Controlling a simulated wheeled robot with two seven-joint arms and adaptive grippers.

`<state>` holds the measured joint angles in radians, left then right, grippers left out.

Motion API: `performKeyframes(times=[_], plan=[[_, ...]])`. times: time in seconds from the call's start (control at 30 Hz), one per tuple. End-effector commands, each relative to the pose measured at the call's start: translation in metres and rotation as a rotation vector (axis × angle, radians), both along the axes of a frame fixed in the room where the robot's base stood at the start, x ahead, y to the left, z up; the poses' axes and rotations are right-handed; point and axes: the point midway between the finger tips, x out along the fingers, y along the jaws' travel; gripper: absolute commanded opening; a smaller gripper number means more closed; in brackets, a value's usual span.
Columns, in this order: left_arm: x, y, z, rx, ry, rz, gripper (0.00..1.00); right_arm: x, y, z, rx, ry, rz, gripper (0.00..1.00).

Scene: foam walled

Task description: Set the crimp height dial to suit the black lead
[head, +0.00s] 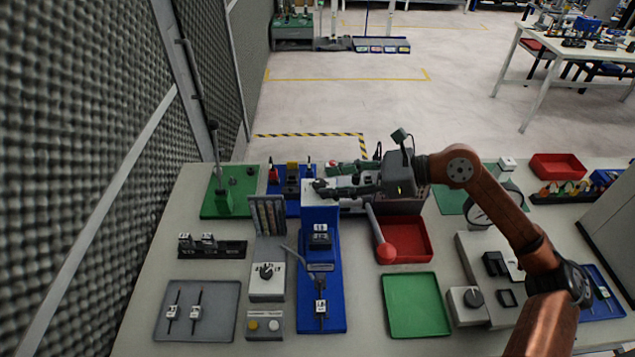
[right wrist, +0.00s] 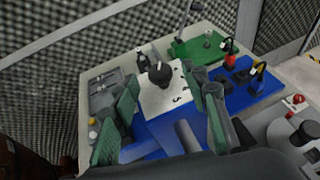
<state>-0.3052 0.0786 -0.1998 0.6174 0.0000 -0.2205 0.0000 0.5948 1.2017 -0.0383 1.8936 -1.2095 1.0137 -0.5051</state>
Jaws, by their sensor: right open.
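A white box with a black dial knob (right wrist: 160,74) sits on top of a blue press (head: 320,240). My right gripper (head: 323,178) is open over this white top, coming in from the right. In the right wrist view its two green-padded fingers (right wrist: 165,95) stand apart, with the knob between and just beyond their tips; I cannot see contact. The dial's setting is unreadable. Two dark leads with white tags (head: 172,311) (head: 196,312) lie on a grey tray (head: 222,333). Another white tag (head: 321,308) lies on the blue press base. My left gripper is out of view.
The green tray (head: 415,312) is empty. A green stand (head: 226,199) is behind left.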

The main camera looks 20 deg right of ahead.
Motion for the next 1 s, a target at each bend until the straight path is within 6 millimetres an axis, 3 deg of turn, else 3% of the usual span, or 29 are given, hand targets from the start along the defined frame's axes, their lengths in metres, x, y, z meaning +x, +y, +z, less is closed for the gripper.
performKeyframes(times=[0.23,0.6,1.0], plan=[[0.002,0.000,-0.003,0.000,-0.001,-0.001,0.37,0.015,0.027,-0.012,0.004,0.000,0.002,0.41],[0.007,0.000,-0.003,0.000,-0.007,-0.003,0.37,0.019,0.034,-0.015,0.003,0.001,0.003,0.41],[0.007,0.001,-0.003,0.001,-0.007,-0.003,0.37,0.019,0.034,-0.015,0.003,0.001,0.003,0.15]])
